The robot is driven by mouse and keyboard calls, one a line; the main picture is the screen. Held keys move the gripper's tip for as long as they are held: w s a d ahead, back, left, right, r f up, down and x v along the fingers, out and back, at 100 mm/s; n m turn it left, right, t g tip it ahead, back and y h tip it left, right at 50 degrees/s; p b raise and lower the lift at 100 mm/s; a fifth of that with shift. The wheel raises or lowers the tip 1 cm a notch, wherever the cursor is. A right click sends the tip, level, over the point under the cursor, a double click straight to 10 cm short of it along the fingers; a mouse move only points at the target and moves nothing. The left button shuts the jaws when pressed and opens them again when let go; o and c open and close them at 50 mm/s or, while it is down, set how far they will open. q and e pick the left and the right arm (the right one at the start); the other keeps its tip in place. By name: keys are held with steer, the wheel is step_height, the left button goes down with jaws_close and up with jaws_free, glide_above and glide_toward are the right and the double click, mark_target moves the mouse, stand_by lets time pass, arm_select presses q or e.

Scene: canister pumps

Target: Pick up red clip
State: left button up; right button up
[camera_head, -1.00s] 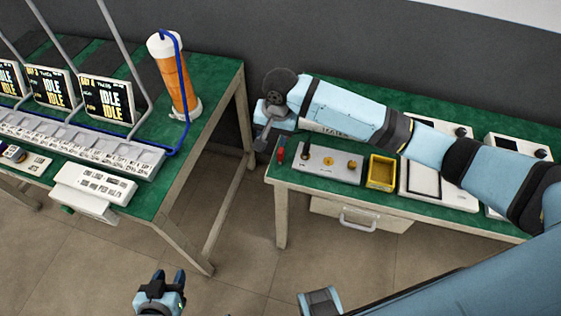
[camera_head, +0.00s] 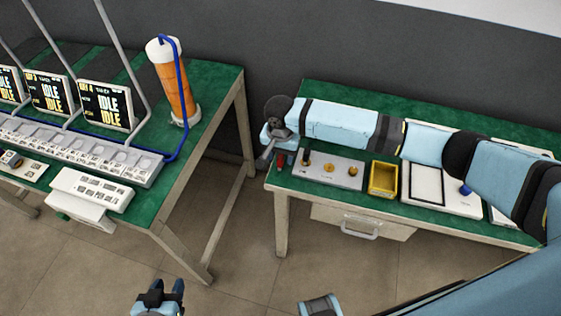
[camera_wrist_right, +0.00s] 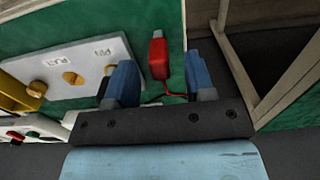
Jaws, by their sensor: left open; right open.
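The red clip (camera_head: 281,161) lies at the left end of the right-hand green table, beside a white panel. In the right wrist view the red clip (camera_wrist_right: 158,58) has a grey tip and a thin red lead. My right gripper (camera_head: 268,152) is open just above that table corner. In its wrist view, the blue fingers of my right gripper (camera_wrist_right: 162,78) stand one on each side of the clip's line, with the clip between and ahead of them. Contact is not visible. My left gripper (camera_head: 168,288) is open and empty, low over the floor.
The white panel (camera_head: 345,173) with brass knobs and a yellow bin (camera_head: 383,178) stand right of the clip. The left table holds an orange canister (camera_head: 175,85) with a blue hose and several screens. A gap separates the tables.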

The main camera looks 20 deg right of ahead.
mark_target(280, 156)
step_height(280, 156, down, 3)
steer(key=shift+f, duration=0.2)
steer(key=shift+s, duration=0.1)
steer(key=shift+c, duration=0.2)
jaws_close()
steer(key=shift+r, duration=0.15)
